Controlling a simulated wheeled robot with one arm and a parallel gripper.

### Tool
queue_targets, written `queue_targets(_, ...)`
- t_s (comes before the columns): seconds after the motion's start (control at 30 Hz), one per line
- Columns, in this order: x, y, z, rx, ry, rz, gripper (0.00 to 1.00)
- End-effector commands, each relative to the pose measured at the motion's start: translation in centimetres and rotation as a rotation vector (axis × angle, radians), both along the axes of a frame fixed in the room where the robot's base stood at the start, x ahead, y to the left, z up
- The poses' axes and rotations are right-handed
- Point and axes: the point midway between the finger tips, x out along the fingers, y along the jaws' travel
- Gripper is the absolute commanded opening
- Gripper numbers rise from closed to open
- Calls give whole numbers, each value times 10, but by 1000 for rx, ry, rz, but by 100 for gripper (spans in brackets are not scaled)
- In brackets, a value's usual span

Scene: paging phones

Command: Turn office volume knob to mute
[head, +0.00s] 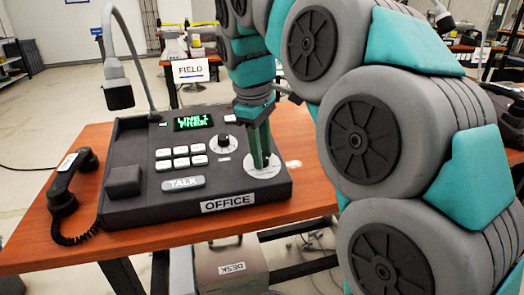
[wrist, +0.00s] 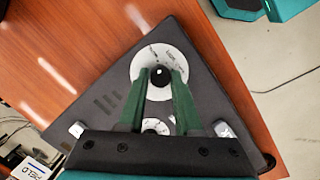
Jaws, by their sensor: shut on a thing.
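The office phone console (head: 130,150) is a dark box on a wooden table, marked OFFICE on its front. A large white dial (head: 247,173) lies near its right front corner; it also shows in the wrist view (wrist: 148,62). A round black knob (wrist: 160,73) with a small white mark sits in the middle of this dial. My gripper (head: 260,163) points down over the dial, and its green fingers are shut on the knob from both sides in the wrist view (wrist: 161,80). The dial's lettering is too small to read.
A smaller dial (head: 223,146) with a black knob is close behind my gripper. White buttons (head: 181,150), a TALK key (head: 183,183) and a green display (head: 193,122) are to its left.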

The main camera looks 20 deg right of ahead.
Motion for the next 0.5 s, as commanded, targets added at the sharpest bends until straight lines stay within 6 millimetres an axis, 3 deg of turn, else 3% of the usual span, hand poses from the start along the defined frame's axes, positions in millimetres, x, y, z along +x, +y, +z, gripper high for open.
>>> queue_targets(0.27,0,0,0,1,-1,1,0)
queue_targets(0.3,0,0,0,1,-1,0,38)
queue_targets(0.5,0,0,0,1,-1,0,60)
